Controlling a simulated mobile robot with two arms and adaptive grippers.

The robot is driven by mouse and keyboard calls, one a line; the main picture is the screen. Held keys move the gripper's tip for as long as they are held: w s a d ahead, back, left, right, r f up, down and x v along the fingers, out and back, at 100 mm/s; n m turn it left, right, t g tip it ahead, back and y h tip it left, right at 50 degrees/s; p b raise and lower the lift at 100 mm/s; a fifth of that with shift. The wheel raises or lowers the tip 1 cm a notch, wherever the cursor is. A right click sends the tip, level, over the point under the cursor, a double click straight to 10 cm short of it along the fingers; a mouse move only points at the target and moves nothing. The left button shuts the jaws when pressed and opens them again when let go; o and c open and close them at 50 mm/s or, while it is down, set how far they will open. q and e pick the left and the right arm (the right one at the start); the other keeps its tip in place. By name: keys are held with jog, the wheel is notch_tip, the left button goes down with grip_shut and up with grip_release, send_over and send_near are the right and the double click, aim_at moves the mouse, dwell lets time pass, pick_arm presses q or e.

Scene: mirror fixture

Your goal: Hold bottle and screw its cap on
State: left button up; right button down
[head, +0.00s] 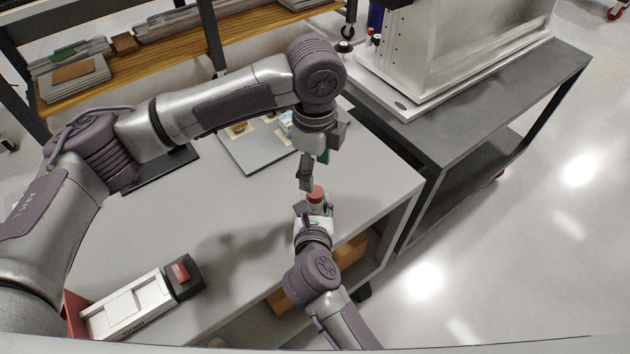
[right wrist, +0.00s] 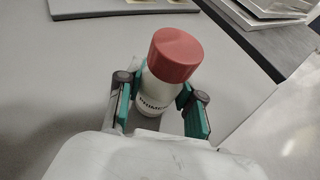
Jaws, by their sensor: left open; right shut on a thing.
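A white bottle with dark lettering (right wrist: 153,98) stands upright between the teal-padded fingers of my right gripper (right wrist: 160,100). A red cap (right wrist: 176,55) sits on top of the bottle; I cannot tell how tightly it is seated. In the head view the red cap (head: 316,193) shows just above my right gripper (head: 316,212), which is shut on the bottle. My left gripper (head: 305,180) is open and hangs above the cap, slightly to its left and apart from it. Most of the bottle is hidden in the head view.
The grey table (head: 225,215) is largely clear around the bottle. A flat grey board (head: 262,150) lies behind my left gripper. A dark metal bench (head: 440,125) stands to the right.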

pick_arm(q)
notch_tip(320, 180, up, 5)
jog(key=shift+r, duration=0.1)
dwell(0.3)
pick_arm(e)
jog(key=c, duration=0.7)
grip_release()
jog(key=shift+o, duration=0.2)
jog(key=shift+s, duration=0.1)
jog(key=v, duration=1.1)
jog(key=shift+s+r, duration=0.25)
jog(key=shift+s, duration=0.1)
pick_arm(q)
jog(key=shift+s, duration=0.1)
pick_arm(e)
jog(key=shift+s, duration=0.1)
